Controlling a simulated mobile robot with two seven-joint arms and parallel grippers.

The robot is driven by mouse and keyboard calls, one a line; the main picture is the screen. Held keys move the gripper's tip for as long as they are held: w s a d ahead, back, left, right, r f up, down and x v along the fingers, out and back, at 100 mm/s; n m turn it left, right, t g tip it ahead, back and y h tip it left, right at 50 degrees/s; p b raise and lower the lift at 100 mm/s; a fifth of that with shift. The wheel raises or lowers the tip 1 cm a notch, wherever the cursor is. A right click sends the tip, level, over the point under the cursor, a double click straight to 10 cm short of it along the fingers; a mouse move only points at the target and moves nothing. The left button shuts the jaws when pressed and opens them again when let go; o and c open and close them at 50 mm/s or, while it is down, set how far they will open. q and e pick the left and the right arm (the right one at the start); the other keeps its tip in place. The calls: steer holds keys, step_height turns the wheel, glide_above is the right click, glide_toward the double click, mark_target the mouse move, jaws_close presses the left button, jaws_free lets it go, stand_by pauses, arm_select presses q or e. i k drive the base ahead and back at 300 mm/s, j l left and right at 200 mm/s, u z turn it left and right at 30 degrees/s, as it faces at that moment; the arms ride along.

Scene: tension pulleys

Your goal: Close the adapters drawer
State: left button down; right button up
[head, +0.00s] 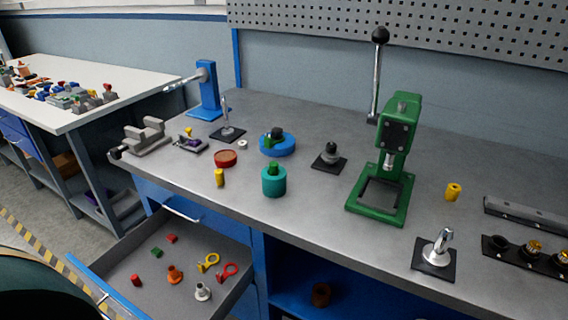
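An open drawer (215,292) with a grey inside juts out from the blue workbench at the lower left; no label shows that it is the adapters drawer. Its blue front edge (105,287) runs towards the bottom of the picture. Inside lie a red cylinder (136,281), an orange flanged piece (175,275), a pale flanged piece (202,292), a yellow ring piece (208,262), a red ring piece (228,271) and small red and green blocks. Neither of my grippers is in view.
Above the open drawer is a shut drawer with a handle (182,209). The grey bench top (315,207) holds a green press (385,160), a blue stand (207,90) and a teal cylinder (273,182). A dark rounded shape (35,292) stands close to the drawer front.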

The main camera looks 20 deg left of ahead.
mark_target(108, 276)
steer(key=u, duration=2.25)
steer(key=j+z, duration=0.25)
steer(key=k+j, duration=0.05)
steer(key=j, duration=0.05)
